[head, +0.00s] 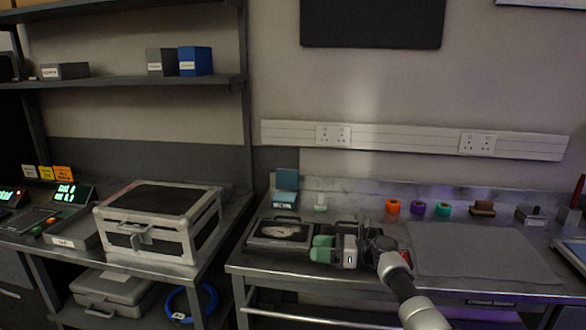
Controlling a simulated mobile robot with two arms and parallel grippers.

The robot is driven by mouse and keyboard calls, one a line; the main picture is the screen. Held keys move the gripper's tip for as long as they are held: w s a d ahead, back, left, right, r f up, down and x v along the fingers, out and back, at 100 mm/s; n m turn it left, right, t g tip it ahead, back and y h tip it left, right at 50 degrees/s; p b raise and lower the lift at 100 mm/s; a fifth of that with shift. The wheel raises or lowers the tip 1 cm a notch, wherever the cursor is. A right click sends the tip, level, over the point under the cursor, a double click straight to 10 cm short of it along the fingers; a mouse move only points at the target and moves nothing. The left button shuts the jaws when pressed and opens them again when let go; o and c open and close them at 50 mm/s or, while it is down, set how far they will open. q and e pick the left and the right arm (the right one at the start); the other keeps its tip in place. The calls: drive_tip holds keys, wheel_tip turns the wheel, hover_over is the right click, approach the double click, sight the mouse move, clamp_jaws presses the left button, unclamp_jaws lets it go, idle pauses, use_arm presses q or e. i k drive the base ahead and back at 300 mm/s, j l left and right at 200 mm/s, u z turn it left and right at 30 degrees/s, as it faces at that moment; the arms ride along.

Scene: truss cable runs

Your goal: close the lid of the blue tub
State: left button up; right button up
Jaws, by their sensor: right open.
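The small blue tub (284,200) stands at the back left of the right-hand bench, near the wall. Its lid (287,178) stands up at the rear, so the tub is open. A pale label shows on its front. My right gripper (374,241) comes in from the lower right and is over the bench, in front of the tub and to its right, well apart from it. It is open; its fingertips are small and hard to make out against the dark items around it. My left gripper is not in view.
A dark tray (281,234), a green item (321,248) and a grey item (349,252) lie between my right gripper and the bench's left side. A small pale item (320,203) stands right of the tub. A grey mat (480,252) lies clear at right.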

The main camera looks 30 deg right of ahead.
sight(286, 178)
drive_tip(key=i+l, duration=1.3)
drive_tip(key=i, duration=0.15)
